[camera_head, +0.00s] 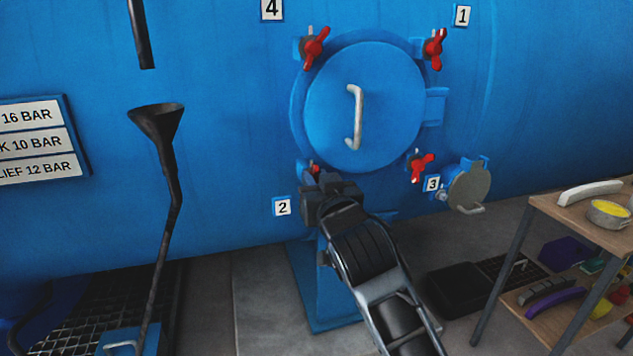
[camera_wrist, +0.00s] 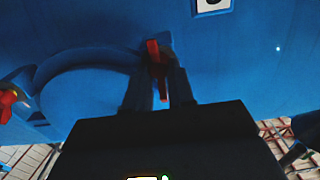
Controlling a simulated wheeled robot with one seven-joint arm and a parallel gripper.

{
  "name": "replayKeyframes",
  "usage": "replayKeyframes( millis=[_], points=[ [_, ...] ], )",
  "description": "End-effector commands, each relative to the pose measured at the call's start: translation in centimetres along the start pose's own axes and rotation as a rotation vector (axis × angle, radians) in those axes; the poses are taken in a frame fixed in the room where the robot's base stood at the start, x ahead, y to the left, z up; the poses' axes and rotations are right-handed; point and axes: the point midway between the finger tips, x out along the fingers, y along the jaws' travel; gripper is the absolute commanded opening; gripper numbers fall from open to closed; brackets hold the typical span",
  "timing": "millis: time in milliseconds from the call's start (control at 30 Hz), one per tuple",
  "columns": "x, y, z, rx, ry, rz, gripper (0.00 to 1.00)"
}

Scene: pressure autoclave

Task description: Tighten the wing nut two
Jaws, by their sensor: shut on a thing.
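Wing nut two, red, sits at the lower left of the round blue hatch (camera_head: 385,120), by the label 2 (camera_head: 282,207). Only a little of wing nut two (camera_head: 314,168) shows in the head view, behind my gripper (camera_head: 322,182). In the wrist view the red wing nut (camera_wrist: 154,55) stands between the two dark fingers of my gripper (camera_wrist: 160,85), which are shut on it. Its lower end is partly hidden between the fingers.
Other red wing nuts sit at upper left (camera_head: 315,47), upper right (camera_head: 435,48) and lower right (camera_head: 421,167) of the hatch. A white handle (camera_head: 354,117) juts from the hatch. A black funnel (camera_head: 157,120) stands left; a wooden shelf (camera_head: 560,202) stands right.

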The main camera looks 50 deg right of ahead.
Motion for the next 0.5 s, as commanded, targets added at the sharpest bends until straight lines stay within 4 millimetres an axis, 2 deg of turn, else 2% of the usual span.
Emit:
replayKeyframes(
  millis=[67,100,367,500],
  points=[
    [0.00,0.06,0.35,-0.001,-0.008,0.001,0.00],
    [0.00,0.06,0.36,-0.001,-0.008,0.001,0.24],
    [0.00,0.03,0.18,-0.001,-0.004,0.001,0.49],
    [0.00,0.01,0.12,-0.001,-0.003,0.000,0.49]
  ],
)
